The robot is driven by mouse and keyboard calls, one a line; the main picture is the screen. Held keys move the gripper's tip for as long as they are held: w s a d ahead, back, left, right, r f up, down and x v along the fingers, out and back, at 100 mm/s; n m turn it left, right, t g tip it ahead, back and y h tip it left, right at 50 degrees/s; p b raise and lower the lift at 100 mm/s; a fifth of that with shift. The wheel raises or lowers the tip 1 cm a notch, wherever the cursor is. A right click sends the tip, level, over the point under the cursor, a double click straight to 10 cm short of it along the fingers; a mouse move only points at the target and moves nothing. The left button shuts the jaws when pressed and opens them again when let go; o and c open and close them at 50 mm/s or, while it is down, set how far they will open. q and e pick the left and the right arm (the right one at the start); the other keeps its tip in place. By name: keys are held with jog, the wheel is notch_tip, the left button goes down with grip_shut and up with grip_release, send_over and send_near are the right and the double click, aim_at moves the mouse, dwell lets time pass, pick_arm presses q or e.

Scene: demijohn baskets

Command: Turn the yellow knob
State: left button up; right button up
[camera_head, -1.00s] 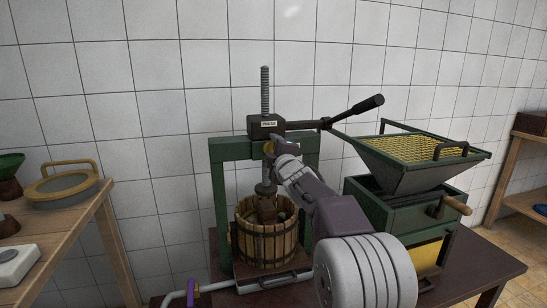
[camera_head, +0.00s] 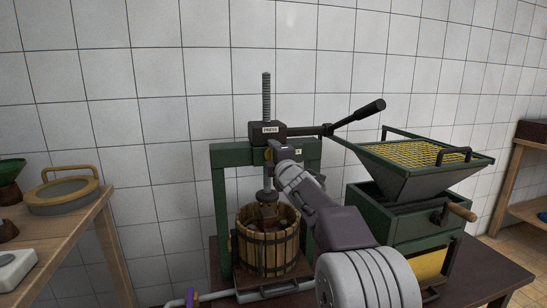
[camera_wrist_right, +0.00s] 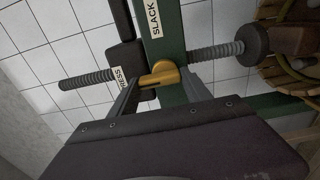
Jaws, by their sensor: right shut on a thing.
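The yellow knob (camera_wrist_right: 165,76) sits on the green crossbeam (camera_wrist_right: 175,50) of the press, between the PRESS label (camera_wrist_right: 118,77) and the SLACK label (camera_wrist_right: 155,18). Its slotted pointer lies toward the PRESS side in the right wrist view. My right gripper (camera_wrist_right: 155,90) is shut on the knob, one finger on each side. My left gripper is not in view.
The threaded screw (camera_head: 266,95) rises above the beam, and a slatted wooden basket (camera_head: 267,245) stands below. A black lever (camera_head: 355,117) extends right toward a green crusher with a yellow-mesh hopper (camera_head: 425,155). A wooden table (camera_head: 70,235) stands at left.

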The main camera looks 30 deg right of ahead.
jog(key=o, duration=1.4)
jog(key=shift+c, duration=0.2)
jog(key=v, duration=0.9)
